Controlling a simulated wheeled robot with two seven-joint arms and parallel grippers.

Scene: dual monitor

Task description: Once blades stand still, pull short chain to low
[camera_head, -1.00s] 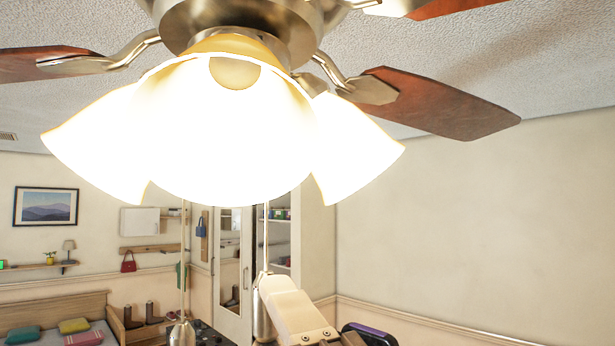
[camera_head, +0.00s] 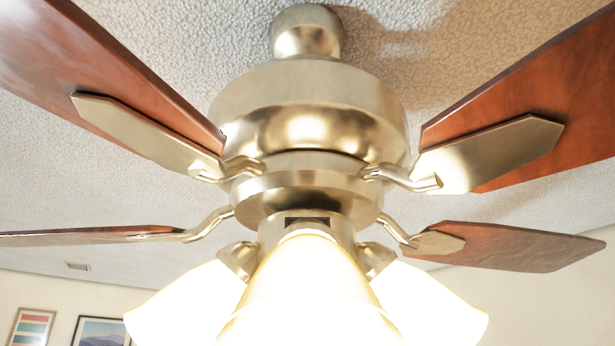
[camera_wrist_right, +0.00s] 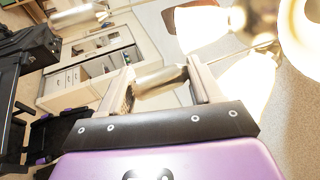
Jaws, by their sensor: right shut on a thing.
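In the head view the ceiling fan (camera_head: 310,110) fills the picture, with its brass motor housing and several reddish-brown blades (camera_head: 545,110). The blades look sharp, without blur. The lit glass shades (camera_head: 310,295) glow white below it. In the right wrist view my right gripper (camera_wrist_right: 160,78) is shut on a metal cylindrical chain pull (camera_wrist_right: 158,84), which lies across between its fingers. Another metal cylinder, apparently the other pull (camera_wrist_right: 78,15), is at the top left of that view, apart from the gripper. The chains and my grippers are outside the head view. My left gripper is not seen.
The glass shades (camera_wrist_right: 203,25) and the fan's light kit are close at the upper right of the wrist view. A white cabinet with drawers (camera_wrist_right: 70,80) stands farther off. Framed pictures (camera_head: 100,331) hang on the wall at the head view's lower left.

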